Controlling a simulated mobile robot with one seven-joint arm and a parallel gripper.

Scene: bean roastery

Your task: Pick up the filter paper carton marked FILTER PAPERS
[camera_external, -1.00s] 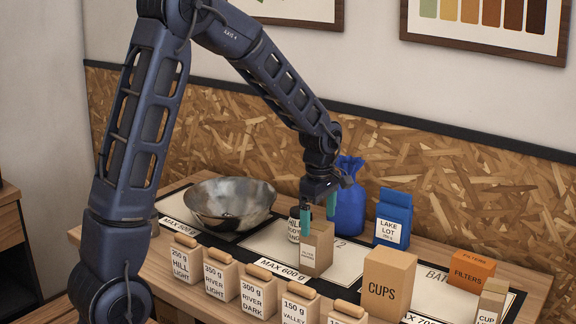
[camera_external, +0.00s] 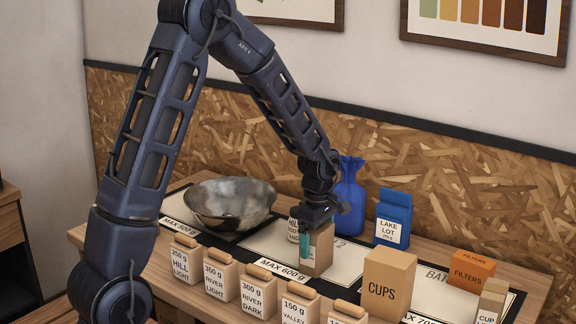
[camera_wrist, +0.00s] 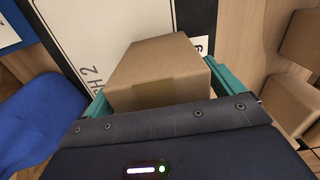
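The small brown filter paper carton (camera_external: 322,252) stands upright on the MAX 600 g mat in the external view. Its white label is mostly covered by a teal finger, so I cannot read it now. My gripper (camera_external: 312,240) is lowered over it, pointing down. In the wrist view, the carton (camera_wrist: 160,70) lies between the two teal fingers of my gripper (camera_wrist: 165,88), one on each side. The fingers look open around it; I cannot tell whether either one touches it.
A blue sack (camera_external: 349,200) and the LAKE LOT bag (camera_external: 393,212) are behind. The CUPS box (camera_external: 389,283) and orange FILTERS box (camera_external: 470,270) stand right; a metal bowl (camera_external: 230,203) is left.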

